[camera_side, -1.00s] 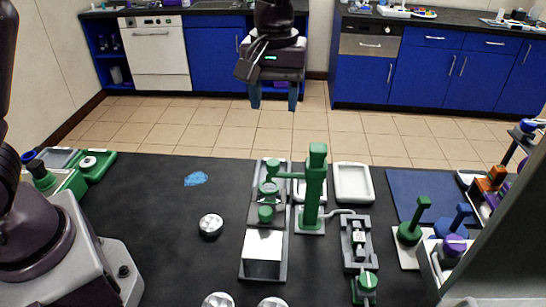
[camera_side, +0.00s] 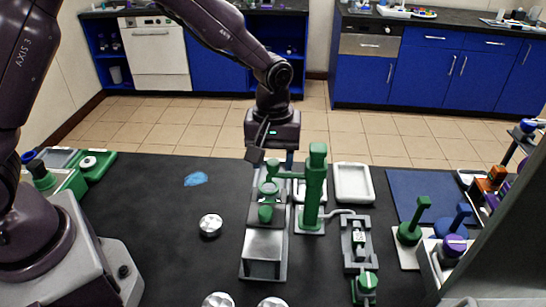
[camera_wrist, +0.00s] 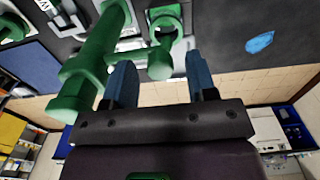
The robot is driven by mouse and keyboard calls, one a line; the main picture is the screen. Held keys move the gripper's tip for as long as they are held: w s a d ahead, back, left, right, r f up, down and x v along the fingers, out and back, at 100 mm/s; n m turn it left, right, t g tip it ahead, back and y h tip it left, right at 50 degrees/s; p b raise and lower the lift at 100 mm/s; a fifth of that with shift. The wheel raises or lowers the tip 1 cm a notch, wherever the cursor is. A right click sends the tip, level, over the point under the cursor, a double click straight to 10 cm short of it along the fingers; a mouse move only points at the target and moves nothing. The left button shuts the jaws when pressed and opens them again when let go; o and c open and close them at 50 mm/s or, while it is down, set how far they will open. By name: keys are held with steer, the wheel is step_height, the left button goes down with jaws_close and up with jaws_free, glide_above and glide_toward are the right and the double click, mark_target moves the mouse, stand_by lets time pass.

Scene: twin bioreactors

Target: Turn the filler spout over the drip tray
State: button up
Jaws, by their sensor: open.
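The green filler post (camera_side: 315,190) stands upright on the bench. Its spout arm (camera_side: 288,176) points left, over a grey fixture (camera_side: 262,230) with green parts. A shallow white tray (camera_side: 370,184), which looks like the drip tray, lies right of the post and empty. My gripper (camera_side: 275,160) is just behind the spout, pointing down, partly hidden by its mount. In the wrist view my gripper (camera_wrist: 158,64) has its blue fingers apart. The green spout end (camera_wrist: 160,62) shows between them, and the post (camera_wrist: 97,62) is left of them. I see no clear contact.
A pump-like unit (camera_side: 357,243) joins the post by a tube. Green and blue handled parts (camera_side: 408,233) stand at the right beside a blue mat (camera_side: 415,190). Silver round pieces (camera_side: 210,226) and a blue patch (camera_side: 195,179) lie left; the bench there is mostly clear.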

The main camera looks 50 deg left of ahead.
steer(key=shift+f, duration=0.1)
jaws_close()
stand_by(0.3)
steer(key=w+m, duration=1.1)
steer(key=m, duration=0.7)
steer(key=shift+w, duration=0.35)
steer(key=shift+d, duration=0.1)
stand_by(0.4)
jaws_free()
